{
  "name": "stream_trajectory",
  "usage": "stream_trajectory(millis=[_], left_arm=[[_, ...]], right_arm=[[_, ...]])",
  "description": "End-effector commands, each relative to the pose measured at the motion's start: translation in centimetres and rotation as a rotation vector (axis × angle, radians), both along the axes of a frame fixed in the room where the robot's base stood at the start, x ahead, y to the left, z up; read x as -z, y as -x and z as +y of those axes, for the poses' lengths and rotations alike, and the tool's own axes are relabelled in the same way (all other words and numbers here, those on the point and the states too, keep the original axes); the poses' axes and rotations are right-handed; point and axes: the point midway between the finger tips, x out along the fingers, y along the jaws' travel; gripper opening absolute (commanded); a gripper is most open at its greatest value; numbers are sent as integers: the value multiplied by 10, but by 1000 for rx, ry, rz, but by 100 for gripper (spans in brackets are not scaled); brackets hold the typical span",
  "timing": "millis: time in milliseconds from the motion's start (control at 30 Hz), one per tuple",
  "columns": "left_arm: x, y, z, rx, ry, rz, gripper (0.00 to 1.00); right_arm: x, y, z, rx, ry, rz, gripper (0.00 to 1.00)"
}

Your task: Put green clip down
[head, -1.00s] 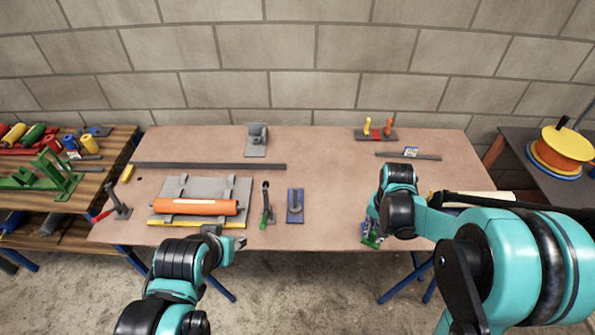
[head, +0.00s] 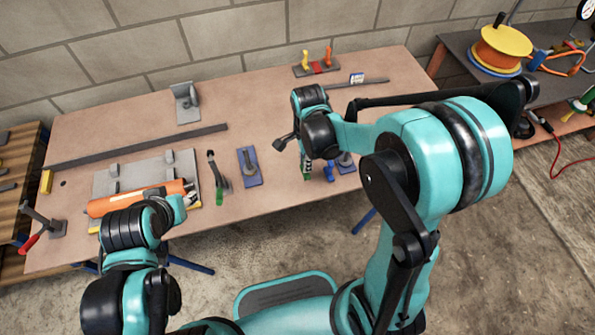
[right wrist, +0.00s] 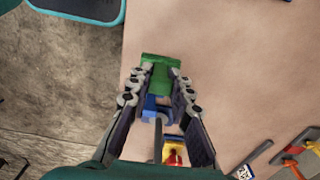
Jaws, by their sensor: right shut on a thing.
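My right gripper (right wrist: 161,70) is shut on a green clip (right wrist: 158,83), which sits between its two fingertips in the right wrist view. In the head view this gripper (head: 305,168) points down near the table's front edge, partly hidden by my own arm. A bit of the clip's green (head: 306,178) shows below it. The brown table (head: 290,100) lies under the clip; I cannot tell whether they touch. My left gripper (head: 176,207) is by the orange roller at the front left, and its fingers are not clear.
A blue part (head: 328,172) is close beside the clip. A blue plate (head: 249,167) and a green-handled clamp (head: 218,178) stand to the left. The orange roller (head: 138,197) lies on a grey fixture.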

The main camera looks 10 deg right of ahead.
Motion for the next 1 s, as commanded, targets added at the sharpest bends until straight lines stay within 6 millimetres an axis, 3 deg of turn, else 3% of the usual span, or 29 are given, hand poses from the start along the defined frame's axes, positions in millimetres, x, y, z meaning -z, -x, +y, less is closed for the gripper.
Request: stream_trajectory(millis=[167,267,500,900,933,1000], left_arm=[[7,0,0,0,0,0,40],[10,0,0,0,0,0,40],[29,0,0,0,0,0,40],[31,0,0,0,0,0,40],[30,0,0,0,0,0,40],[30,0,0,0,0,0,40]], right_arm=[[11,0,17,-1,0,0,0],[17,0,18,0,0,0,0],[52,0,18,0,0,0,0],[55,0,18,0,0,0,0],[54,0,18,0,0,0,27],[54,0,18,0,0,0,41]])
